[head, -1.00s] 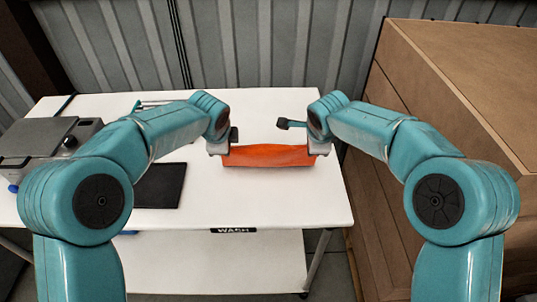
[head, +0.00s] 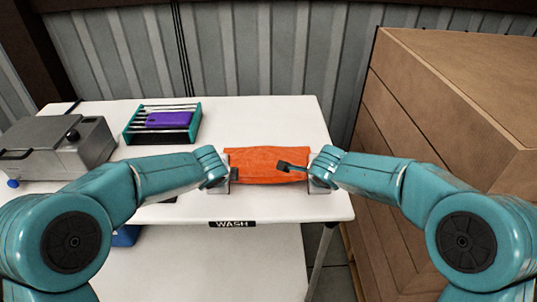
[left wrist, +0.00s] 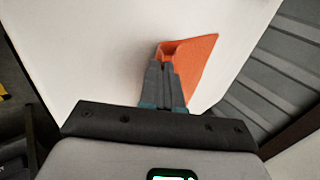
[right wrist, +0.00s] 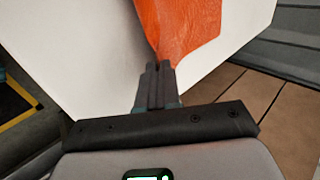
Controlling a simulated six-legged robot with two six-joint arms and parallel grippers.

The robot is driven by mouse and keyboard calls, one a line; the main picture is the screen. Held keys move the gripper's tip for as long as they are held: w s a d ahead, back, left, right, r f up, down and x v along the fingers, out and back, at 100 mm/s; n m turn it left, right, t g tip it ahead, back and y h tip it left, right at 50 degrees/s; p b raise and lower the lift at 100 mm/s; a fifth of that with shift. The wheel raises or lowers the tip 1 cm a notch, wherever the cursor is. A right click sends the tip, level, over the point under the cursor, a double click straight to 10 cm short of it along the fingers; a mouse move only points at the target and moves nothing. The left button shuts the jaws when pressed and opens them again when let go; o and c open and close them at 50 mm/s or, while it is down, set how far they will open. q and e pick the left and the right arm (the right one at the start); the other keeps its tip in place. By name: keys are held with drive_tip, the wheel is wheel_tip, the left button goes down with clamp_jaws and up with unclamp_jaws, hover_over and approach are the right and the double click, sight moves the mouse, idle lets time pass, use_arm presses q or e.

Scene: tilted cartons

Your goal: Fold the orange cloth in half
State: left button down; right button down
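The orange cloth (head: 262,160) is at the right part of the white table (head: 215,120), stretched between my two grippers. Its far part looks spread flat on the tabletop, and its near edge is held at both corners. My left gripper (head: 234,176) is shut on the near left corner; in the left wrist view its fingers (left wrist: 165,68) pinch the cloth (left wrist: 202,62), which curls in a small loop there. My right gripper (head: 312,176) is shut on the near right corner; its fingers (right wrist: 158,68) pinch the cloth (right wrist: 180,28) in the right wrist view.
A teal rack (head: 190,128) with a purple item (head: 168,120) stands at the back left. A grey machine (head: 55,148) is at the left end. Large brown cartons (head: 450,100) stand right of the table. A corrugated wall is behind. The tabletop behind the cloth is clear.

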use_arm(q)
drive_tip(key=shift+s+f, duration=0.1)
drive_tip(key=shift+s, duration=0.55)
use_arm(e)
drive_tip(key=shift+s+a+f, duration=0.1)
drive_tip(key=shift+s, duration=0.5)
use_arm(q)
drive_tip(key=shift+w+f, duration=0.2)
drive_tip(key=shift+w, duration=0.1)
use_arm(e)
drive_tip(key=shift+w+f, duration=0.25)
use_arm(q)
drive_tip(key=shift+s, duration=0.1)
use_arm(e)
drive_tip(key=shift+s+r, duration=0.1)
